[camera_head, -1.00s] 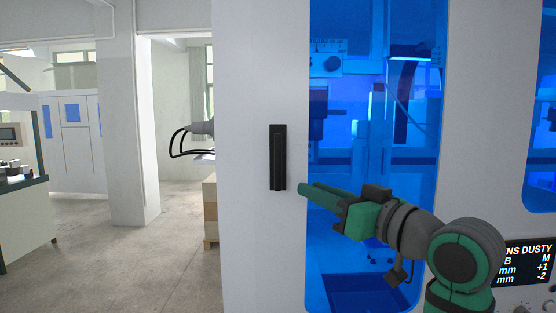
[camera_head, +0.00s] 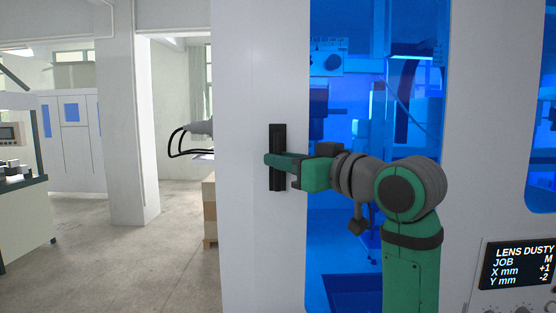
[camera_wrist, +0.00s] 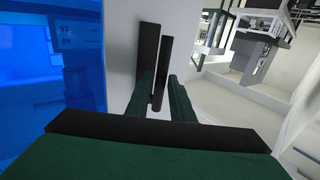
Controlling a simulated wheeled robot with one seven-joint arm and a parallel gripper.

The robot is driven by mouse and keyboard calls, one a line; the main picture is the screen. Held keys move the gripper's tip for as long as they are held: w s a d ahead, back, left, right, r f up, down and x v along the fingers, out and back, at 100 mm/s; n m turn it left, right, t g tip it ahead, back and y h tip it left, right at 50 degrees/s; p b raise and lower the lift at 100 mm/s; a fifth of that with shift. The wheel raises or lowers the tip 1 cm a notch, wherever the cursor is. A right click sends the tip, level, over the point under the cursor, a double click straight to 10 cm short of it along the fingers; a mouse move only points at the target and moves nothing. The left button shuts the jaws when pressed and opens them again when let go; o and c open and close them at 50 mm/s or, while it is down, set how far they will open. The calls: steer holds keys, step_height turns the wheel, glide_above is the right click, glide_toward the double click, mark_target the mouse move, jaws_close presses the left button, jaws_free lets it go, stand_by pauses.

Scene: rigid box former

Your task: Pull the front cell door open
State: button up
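The front cell door (camera_head: 245,230) is a white panel with a blue see-through window and looks shut. Its black upright handle (camera_head: 277,137) is on the left part of the panel. In the wrist view the handle bar (camera_wrist: 165,55) stands off a dark backing plate (camera_wrist: 148,50). My gripper (camera_head: 268,160) reaches in from the right, level, with its green fingers across the handle's middle. In the wrist view my gripper (camera_wrist: 161,80) is open, with one finger on each side of the bar. Whether either finger touches the bar is unclear.
A control panel display (camera_head: 516,266) reading "LENS DUSTY" is at the lower right. Left of the door there is open concrete floor (camera_head: 110,265). A workbench (camera_head: 22,215) stands at far left, and stacked boxes (camera_head: 209,212) stand just beyond the door's left edge.

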steer(key=shift+x, duration=0.85)
steer(key=shift+c, duration=0.4)
jaws_close()
